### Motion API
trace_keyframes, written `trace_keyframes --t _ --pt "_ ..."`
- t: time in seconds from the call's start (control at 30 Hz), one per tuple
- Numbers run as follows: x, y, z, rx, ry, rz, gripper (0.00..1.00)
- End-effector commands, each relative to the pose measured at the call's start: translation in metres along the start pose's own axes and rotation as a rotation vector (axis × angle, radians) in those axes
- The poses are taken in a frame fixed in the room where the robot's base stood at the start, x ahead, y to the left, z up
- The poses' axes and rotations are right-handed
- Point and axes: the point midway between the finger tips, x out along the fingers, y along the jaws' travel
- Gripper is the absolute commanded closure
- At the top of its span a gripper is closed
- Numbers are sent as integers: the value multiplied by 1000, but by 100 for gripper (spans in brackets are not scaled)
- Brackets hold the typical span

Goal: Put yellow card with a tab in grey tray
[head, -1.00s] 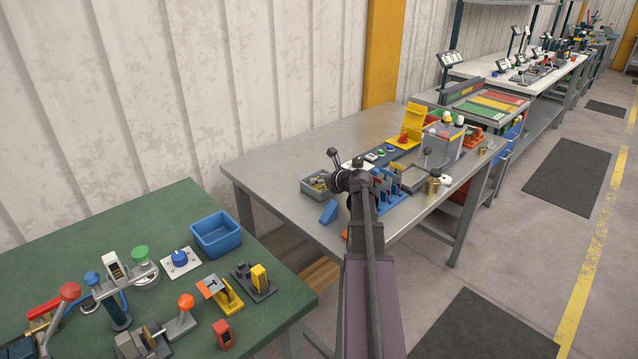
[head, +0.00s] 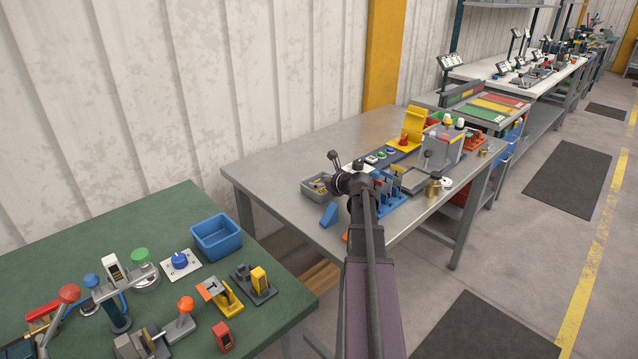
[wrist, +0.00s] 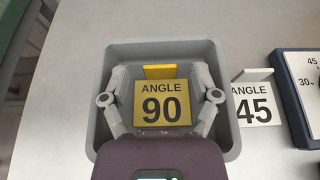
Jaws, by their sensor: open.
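The yellow card with a tab (wrist: 162,104), marked ANGLE 90, shows in the wrist view inside the outline of the grey tray (wrist: 99,139). Its raised yellow tab is at the card's far edge. My gripper (wrist: 160,73) is open above the tray, with one finger on each side of the card and gaps between the fingertips and the tab. The grey tray also shows in the head view (head: 306,190), at the near left part of the metal table. My gripper is mostly hidden there by my arm.
A white card marked ANGLE 45 (wrist: 256,104) is just right of the tray. A dark blue-edged dial plate (wrist: 291,105) is farther right. In the head view, a blue block (head: 329,214) lies near the tray. The back left of the metal table (head: 275,165) is clear.

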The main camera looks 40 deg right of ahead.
Motion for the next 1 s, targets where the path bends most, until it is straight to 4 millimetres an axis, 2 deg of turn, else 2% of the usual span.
trace_keyframes --t 0.1,0.27,0.7,1.0 --pt "-2 0 4 0 0 0 21" --pt "-19 0 3 0 0 -3 21" --pt "-89 1 4 2 0 -3 21" --pt "-118 0 3 0 0 -1 21"
